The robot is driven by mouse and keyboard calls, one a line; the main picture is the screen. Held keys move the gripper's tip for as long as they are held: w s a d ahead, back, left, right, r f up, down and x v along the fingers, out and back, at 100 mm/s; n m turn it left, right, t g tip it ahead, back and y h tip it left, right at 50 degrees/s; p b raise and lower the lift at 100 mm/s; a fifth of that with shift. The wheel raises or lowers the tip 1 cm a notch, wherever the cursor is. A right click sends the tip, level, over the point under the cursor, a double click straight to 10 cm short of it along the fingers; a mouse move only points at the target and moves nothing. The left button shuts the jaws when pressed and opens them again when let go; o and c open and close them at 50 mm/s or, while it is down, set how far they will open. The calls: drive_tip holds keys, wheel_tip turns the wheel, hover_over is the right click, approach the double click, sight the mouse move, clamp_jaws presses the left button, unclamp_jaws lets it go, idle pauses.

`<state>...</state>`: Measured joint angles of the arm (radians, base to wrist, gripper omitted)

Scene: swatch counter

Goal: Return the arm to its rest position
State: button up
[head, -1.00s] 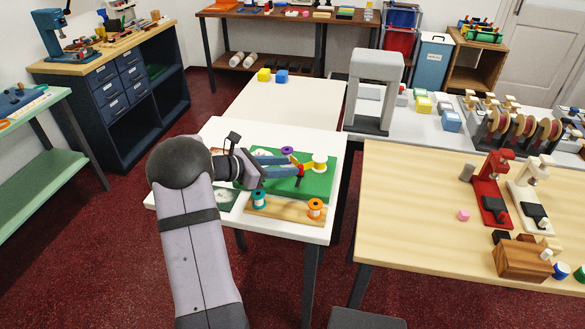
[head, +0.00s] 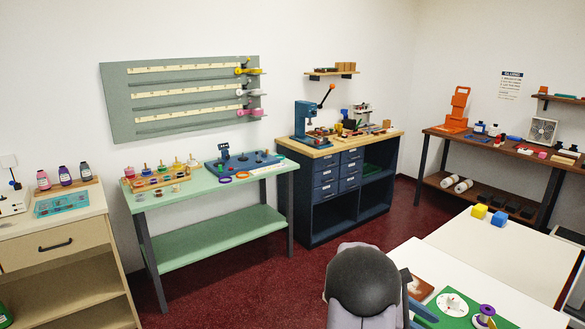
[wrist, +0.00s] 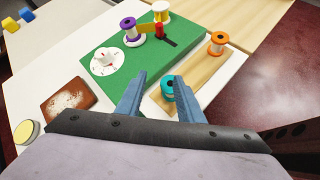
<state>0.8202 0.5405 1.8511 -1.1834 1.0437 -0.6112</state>
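My gripper (wrist: 160,78) shows in the wrist view with its two blue fingers apart and nothing held between them. It is above the white table's front part, beside a green board (wrist: 105,78). A teal spool (wrist: 168,92) stands on a wooden strip (wrist: 204,74) below and beyond the fingertips. An orange spool (wrist: 218,42) stands farther along the strip. A purple spool (wrist: 130,30) and a white dial (wrist: 107,62) are on the green board. In the head view my arm's rounded grey joint covers most of the gripper; only parts of the blue fingers show.
A brown square (wrist: 68,103) lies left of the board. In the head view, a green bench (head: 210,185) and a dark blue cabinet (head: 335,210) stand along the wall. Red floor lies between.

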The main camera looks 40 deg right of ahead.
drive_tip(key=w+a+f+m+t+y+p, duration=0.1)
drive_tip(key=w+a+m+t+y, duration=0.3)
drive_tip(key=a, duration=1.2)
drive_tip(key=w+a+t+y+p, duration=0.15)
drive_tip(key=w+a, duration=0.35)
drive_tip(key=a, duration=1.2)
drive_tip(key=s+a+m+t+y, duration=0.1)
drive_tip(key=s+a+m+y, duration=0.1)
drive_tip(key=a, duration=1.1)
drive_tip(key=shift+s+m+y+p, duration=0.2)
drive_tip(key=shift+m+y+p, duration=0.15)
drive_tip(key=shift+m+p, duration=0.05)
drive_tip(key=shift+f+t, duration=0.1)
drive_tip(key=shift+t, duration=0.15)
